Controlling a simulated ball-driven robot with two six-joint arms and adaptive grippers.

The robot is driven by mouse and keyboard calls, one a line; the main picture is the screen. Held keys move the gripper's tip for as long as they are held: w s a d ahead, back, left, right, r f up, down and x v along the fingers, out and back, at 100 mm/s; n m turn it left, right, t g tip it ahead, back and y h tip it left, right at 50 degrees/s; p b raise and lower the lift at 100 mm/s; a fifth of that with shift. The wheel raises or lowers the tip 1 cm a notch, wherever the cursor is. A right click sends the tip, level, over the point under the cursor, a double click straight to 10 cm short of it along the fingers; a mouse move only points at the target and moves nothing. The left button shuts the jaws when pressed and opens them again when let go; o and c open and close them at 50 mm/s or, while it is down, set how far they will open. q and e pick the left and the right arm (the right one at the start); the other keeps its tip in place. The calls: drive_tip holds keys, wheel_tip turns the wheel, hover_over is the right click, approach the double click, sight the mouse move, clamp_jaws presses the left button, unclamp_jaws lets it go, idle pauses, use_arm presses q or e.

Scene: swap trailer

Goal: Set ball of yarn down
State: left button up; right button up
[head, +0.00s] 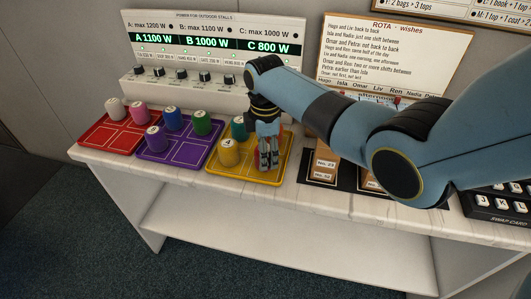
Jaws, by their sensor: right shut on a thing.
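My right gripper (268,163) points down over the right part of the yellow tray (251,180) on the white counter. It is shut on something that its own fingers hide. I cannot make out a ball of yarn in this view. A yellow cylinder (228,154) stands on the same tray, left of the gripper. A teal cylinder (239,127) stands behind it. A bit of orange shows just right of the gripper, too hidden to name. My left gripper is not in view.
A purple tray (161,155) and a red tray (96,133) with coloured cylinders stand to the left. A panel with knobs and green readouts (203,42) stands behind. A black keypad (497,203) is at far right.

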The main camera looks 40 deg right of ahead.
drive_tip(key=shift+f, duration=0.2)
drive_tip(key=o, duration=1.1)
drive_tip(key=shift+f, duration=0.15)
drive_tip(key=shift+r, duration=0.25)
wheel_tip(320, 180, up, 12)
drive_tip(key=shift+f+p, duration=0.1)
drive_tip(key=shift+p, duration=0.3)
